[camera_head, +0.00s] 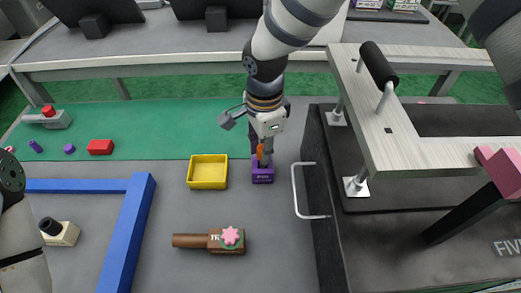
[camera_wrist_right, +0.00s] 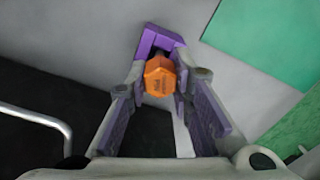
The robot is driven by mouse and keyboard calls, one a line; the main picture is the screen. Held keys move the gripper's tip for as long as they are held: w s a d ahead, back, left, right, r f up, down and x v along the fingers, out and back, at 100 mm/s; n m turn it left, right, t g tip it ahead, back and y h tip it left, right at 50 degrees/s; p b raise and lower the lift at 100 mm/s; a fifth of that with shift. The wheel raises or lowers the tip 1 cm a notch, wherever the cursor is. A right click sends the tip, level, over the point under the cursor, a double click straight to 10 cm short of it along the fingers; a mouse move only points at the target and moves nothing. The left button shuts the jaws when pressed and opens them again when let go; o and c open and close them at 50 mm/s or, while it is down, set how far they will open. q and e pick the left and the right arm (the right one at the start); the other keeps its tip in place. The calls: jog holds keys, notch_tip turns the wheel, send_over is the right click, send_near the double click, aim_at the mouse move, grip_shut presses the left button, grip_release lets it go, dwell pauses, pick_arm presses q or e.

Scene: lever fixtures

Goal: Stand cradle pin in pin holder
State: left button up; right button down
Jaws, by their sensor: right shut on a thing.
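The orange cradle pin (camera_head: 260,150) is between the fingers of my right gripper (camera_head: 263,157), which is shut on it. In the right wrist view, the pin's hexagonal orange head (camera_wrist_right: 160,76), with dark lettering, shows between the fingertips of the right gripper (camera_wrist_right: 167,85). The purple pin holder (camera_head: 262,175) stands on the grey tabletop directly at the fingertips. It also shows beyond the pin in the right wrist view (camera_wrist_right: 158,38). The pin's lower end is hidden, so I cannot tell whether it is seated in the holder. My left gripper is out of view.
A yellow tray (camera_head: 208,172) stands left of the holder. A dark cabinet with a pale handle (camera_head: 297,190) is close on the right. A brown wooden piece with a pink knob (camera_head: 228,238) lies in front. A blue frame (camera_head: 128,230) is at left.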

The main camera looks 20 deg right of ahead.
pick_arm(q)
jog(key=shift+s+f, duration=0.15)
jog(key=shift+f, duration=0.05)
pick_arm(e)
notch_tip(320, 180, down, 2)
jog(key=shift+f, duration=0.1)
jog(key=shift+s, duration=0.1)
jog(key=shift+f, duration=0.15)
jog(key=c, duration=1.4)
grip_release()
notch_tip(320, 180, up, 12)
jog(key=shift+f+p, duration=0.25)
jog(key=shift+p, duration=0.45)
jog(key=shift+r, duration=0.45)
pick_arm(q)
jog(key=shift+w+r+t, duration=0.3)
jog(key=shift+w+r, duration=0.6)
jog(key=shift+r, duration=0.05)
